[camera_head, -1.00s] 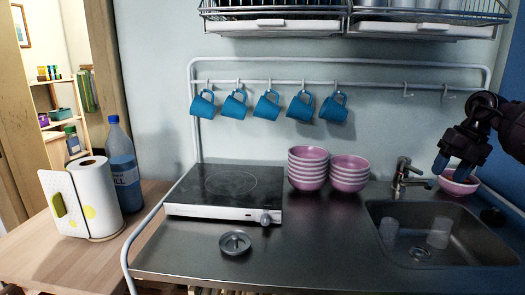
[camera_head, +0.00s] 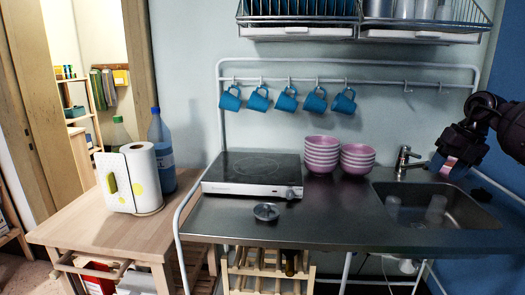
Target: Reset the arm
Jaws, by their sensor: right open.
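My right gripper (camera_head: 442,167) hangs over the back of the sink, right of the tap, with its blue-tipped fingers pointing down. It is open. A patch of pink, likely a bowl (camera_head: 450,161), shows at the fingers and is mostly hidden by them; I cannot tell how far behind them it is. My right arm (camera_head: 499,122) comes in from the right edge. My left gripper is not in view.
The sink (camera_head: 457,218) holds clear glasses. Two stacks of pink bowls (camera_head: 321,157) stand between the hob (camera_head: 252,174) and the tap (camera_head: 404,158). Blue mugs (camera_head: 287,98) hang from a rail. A wire rack (camera_head: 300,15) is overhead.

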